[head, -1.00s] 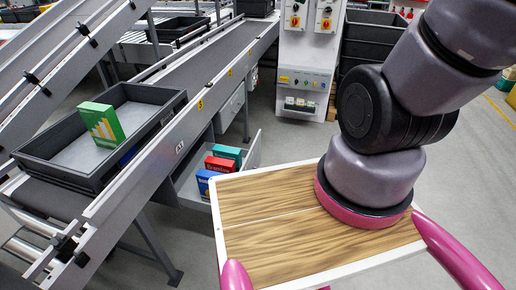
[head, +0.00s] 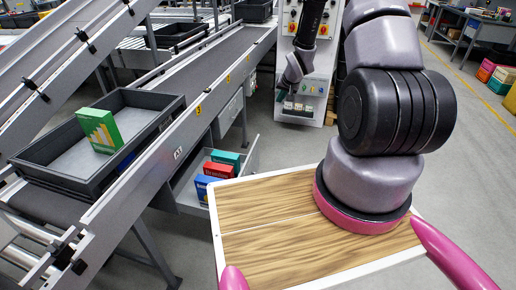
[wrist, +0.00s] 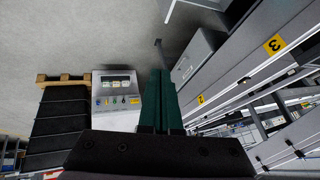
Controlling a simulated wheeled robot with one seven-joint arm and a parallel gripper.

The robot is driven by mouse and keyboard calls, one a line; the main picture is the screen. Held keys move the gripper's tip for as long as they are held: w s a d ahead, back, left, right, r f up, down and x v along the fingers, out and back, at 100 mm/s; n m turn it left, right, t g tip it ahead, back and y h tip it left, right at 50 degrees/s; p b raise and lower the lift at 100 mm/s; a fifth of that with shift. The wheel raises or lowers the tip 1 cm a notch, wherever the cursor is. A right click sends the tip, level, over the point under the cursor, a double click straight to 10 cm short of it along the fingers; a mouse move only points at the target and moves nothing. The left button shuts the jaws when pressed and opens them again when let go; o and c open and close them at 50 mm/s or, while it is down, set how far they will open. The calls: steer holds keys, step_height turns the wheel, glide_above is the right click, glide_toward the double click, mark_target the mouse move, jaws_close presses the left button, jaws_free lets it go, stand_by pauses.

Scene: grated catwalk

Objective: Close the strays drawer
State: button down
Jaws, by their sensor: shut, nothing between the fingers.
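An open grey drawer (head: 254,157) sticks out to the right from under the sloping conveyor in the head view. Red, teal and blue boxes stand in it. I cannot read a label on it, but it is the only drawer I see standing open. My gripper (head: 287,101) hangs beyond the drawer, in front of the white control cabinet, apart from the drawer. In the wrist view its dark green fingers (wrist: 161,75) are together with nothing between them. I cannot tell for sure whether the open drawer shows in the wrist view.
The conveyor (head: 170,150) runs along the left of the drawer. It carries a dark tray (head: 40,150) with a green box (head: 100,130). The control cabinet (head: 305,75) stands behind. My wooden deck fills the near front. Grey floor right of the drawer is clear.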

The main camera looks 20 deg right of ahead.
steer(key=s+a+f+y, duration=0.1)
steer(key=s+f, duration=0.1)
steer(key=f, duration=0.8)
steer(key=s+a+f+y, duration=0.1)
steer(key=s+a+f, duration=0.1)
steer(key=f, duration=0.7)
glide_toward(254, 151)
step_height(254, 151, down, 3)
steer(key=d, duration=0.3)
steer(key=shift+m, duration=0.3)
steer(key=shift+w+a+f, duration=0.15)
steer(key=shift+w+a, duration=0.55)
steer(key=shift+a, duration=0.25)
steer(key=shift+w+a+f, duration=0.15)
steer(key=shift+w+a, duration=0.5)
steer(key=shift+a, duration=0.35)
steer(key=shift+a, duration=0.1)
